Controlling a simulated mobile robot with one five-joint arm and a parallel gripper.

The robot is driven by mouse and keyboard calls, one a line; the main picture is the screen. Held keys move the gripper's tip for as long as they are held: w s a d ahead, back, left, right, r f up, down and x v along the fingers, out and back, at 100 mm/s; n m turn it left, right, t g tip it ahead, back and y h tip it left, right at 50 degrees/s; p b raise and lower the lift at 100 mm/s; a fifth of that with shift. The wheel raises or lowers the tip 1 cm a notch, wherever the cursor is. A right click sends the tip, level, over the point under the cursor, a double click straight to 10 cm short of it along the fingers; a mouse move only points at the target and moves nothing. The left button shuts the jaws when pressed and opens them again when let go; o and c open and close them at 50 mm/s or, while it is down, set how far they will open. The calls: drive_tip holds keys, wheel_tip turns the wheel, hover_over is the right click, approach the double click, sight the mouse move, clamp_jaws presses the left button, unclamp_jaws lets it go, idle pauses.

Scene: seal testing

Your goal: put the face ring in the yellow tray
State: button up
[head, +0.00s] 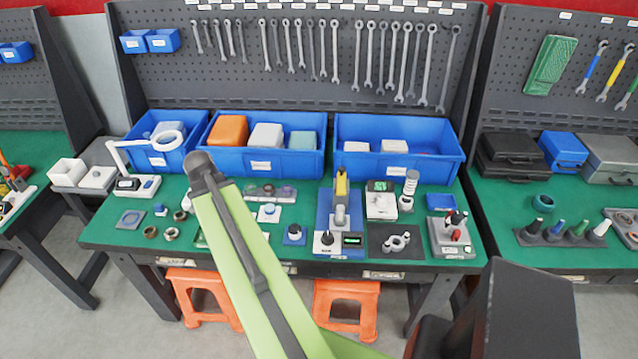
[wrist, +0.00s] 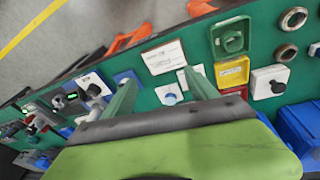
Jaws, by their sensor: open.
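The yellow tray (wrist: 232,73) lies on the green bench top in the wrist view, between a green tray (wrist: 231,38) and a red strip. It looks empty. In the head view my arm covers that area. I cannot tell which is the face ring. My gripper (wrist: 160,78) is open and empty above the bench, its two green fingers apart.
A black-knobbed part on a plate (wrist: 270,82) sits beside the yellow tray. Blue bins (head: 265,160) line the bench back. A magnifier lamp (head: 140,185) stands at left. Orange stools (head: 345,305) are below.

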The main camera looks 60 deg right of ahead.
drive_tip(key=s+d+r+m+g+p, duration=0.1)
drive_tip(key=s+d+r+m+p, duration=0.15)
drive_tip(key=s+d+m, duration=0.7)
drive_tip(key=m+g, duration=0.1)
drive_tip(key=m, duration=0.1)
approach(340, 216)
drive_tip(key=shift+h, duration=0.3)
drive_tip(key=b+x, duration=0.3)
drive_tip(key=b, duration=0.2)
drive_tip(key=b+x, duration=0.4)
drive_tip(key=b, duration=0.2)
drive_tip(key=w+b+x, duration=0.1)
drive_tip(key=b+x, duration=0.3)
drive_tip(key=b, duration=0.1)
drive_tip(key=shift+s+f, duration=0.15)
drive_tip(key=shift+f, duration=0.2)
